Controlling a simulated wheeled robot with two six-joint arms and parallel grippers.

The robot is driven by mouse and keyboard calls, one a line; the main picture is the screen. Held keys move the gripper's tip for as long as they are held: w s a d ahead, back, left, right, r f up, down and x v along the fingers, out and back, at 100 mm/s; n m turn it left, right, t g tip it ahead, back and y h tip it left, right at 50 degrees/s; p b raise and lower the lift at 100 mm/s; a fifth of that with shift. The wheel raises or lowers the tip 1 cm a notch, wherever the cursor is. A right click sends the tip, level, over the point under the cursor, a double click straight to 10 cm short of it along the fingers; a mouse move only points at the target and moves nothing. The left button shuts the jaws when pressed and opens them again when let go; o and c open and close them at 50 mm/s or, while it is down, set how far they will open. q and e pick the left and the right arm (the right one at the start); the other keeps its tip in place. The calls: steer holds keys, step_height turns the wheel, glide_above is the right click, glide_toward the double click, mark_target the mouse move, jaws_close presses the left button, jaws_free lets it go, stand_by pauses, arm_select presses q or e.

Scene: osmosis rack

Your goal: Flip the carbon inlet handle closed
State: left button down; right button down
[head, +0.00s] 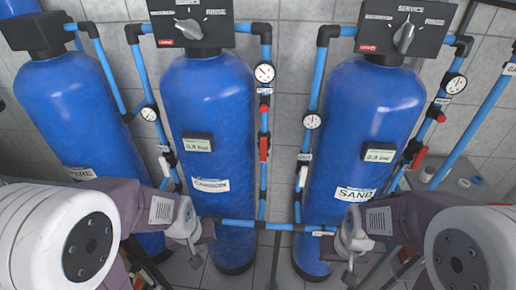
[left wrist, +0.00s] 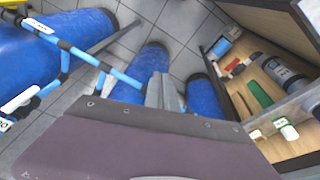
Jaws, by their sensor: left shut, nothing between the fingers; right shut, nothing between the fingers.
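The blue carbon tank (head: 215,120) stands in the middle of the head view, labelled CARBON. A red handle (head: 263,148) sits upright along the vertical pipe right of it. A pale handle (head: 165,167) is on the pipe to its left. The small pipe labels are too small to read, so I cannot tell which handle is the inlet. My left gripper (head: 194,250) is shut and empty, low in front of the carbon tank and apart from both handles. It also shows in the left wrist view (left wrist: 166,90). My right gripper (head: 350,268) is shut and empty, low in front of the sand tank.
The sand tank (head: 365,130) stands right, with a red handle (head: 418,158) on its right pipe. Another blue tank (head: 70,115) stands left. A horizontal blue pipe (head: 265,225) crosses low between tanks.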

arm_select(q)
steer(key=w+d+r+n+t+b, duration=0.15)
steer(key=w+r+n+t, duration=0.25)
steer(key=w, duration=0.4)
steer(key=w+r+n+t+b, duration=0.3)
steer(key=w+n+t, duration=0.15)
steer(key=w, duration=0.35)
steer(key=w+d+r+n+t+h+b, duration=0.2)
steer(key=w+d+t+b, duration=0.4)
steer(key=b, duration=0.8)
steer(key=d+r+h, duration=0.1)
steer(key=d+h, duration=0.1)
steer(key=shift+n+h, duration=0.35)
steer(key=shift+h, duration=0.05)
steer(key=shift+r, duration=0.15)
